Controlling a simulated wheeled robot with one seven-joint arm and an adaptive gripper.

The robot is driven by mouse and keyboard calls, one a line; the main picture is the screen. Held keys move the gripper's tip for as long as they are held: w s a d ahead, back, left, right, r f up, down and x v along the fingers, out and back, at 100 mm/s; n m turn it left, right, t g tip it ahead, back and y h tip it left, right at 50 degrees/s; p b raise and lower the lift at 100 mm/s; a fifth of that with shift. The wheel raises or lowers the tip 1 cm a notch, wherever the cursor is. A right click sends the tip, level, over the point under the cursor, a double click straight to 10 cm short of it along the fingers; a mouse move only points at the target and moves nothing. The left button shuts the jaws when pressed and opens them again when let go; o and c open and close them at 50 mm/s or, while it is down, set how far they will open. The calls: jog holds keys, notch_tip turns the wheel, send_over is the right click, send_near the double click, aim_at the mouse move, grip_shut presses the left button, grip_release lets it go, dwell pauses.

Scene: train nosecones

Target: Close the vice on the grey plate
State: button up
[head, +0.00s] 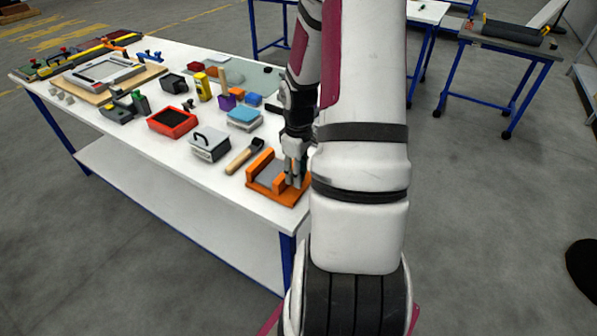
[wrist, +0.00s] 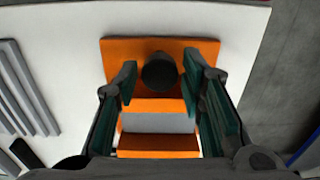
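The orange vice (head: 262,187) sits at the near right corner of the white table. In the wrist view its orange base (wrist: 120,55) is below my gripper. The grey plate (wrist: 158,123) lies between two orange jaws, and part of it is hidden at the sides by my fingers. A dark round knob (wrist: 160,73) stands beyond the jaws. My gripper (wrist: 159,80) points down over the vice, with its green-padded fingers apart on either side of the knob. A narrow gap shows on each side. In the head view my gripper (head: 295,172) is partly hidden by my arm.
A red tray (head: 172,122) and several small items lie further back. The table's right edge is close to the vice, with open floor (head: 470,200) beyond.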

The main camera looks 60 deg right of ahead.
notch_tip(320, 180, up, 12)
dwell(0.4)
jog(key=shift+o, duration=0.3)
jog(key=shift+f, duration=0.1)
